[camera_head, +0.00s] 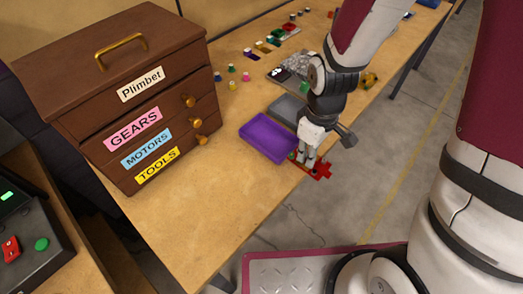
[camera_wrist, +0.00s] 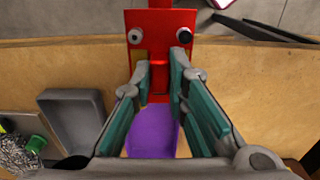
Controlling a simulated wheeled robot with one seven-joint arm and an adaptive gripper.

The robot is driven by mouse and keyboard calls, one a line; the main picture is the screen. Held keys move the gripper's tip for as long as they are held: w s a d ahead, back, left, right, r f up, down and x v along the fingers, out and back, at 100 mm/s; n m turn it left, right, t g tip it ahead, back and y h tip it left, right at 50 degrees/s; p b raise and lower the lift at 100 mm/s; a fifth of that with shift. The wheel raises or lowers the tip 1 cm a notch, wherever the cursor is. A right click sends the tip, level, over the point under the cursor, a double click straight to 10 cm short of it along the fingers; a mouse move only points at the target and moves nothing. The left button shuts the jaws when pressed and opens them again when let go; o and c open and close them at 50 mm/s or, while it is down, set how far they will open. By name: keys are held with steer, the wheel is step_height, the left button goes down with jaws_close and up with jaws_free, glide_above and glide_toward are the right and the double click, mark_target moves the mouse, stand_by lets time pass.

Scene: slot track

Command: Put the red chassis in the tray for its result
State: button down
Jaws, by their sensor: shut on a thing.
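The red chassis (camera_head: 322,171) is in my gripper (camera_head: 308,160), at the table's front edge beside the purple tray. In the wrist view the chassis (camera_wrist: 160,22) shows a flat red end with two round pegs, one with a dark centre. My gripper's fingers (camera_wrist: 160,82) with teal pads are shut on its narrow red middle. The purple tray (camera_head: 262,130) is empty where visible and shows below the chassis in the wrist view (camera_wrist: 152,138). A grey tray (camera_head: 281,106) stands just behind it and shows at the left of the wrist view (camera_wrist: 72,122).
Small coloured parts (camera_head: 265,47) lie farther back. A control box (camera_head: 30,240) with red and green buttons is at lower left. The table's front left is clear.

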glide_above(266, 138)
steer(key=shift+f, duration=0.75)
steer(key=shift+w+f, duration=0.1)
steer(key=shift+f, duration=1.65)
steer(key=shift+f, duration=0.1)
steer(key=c, duration=1.9)
jaws_free()
steer(key=o, duration=0.3)
steer(key=shift+o, duration=0.2)
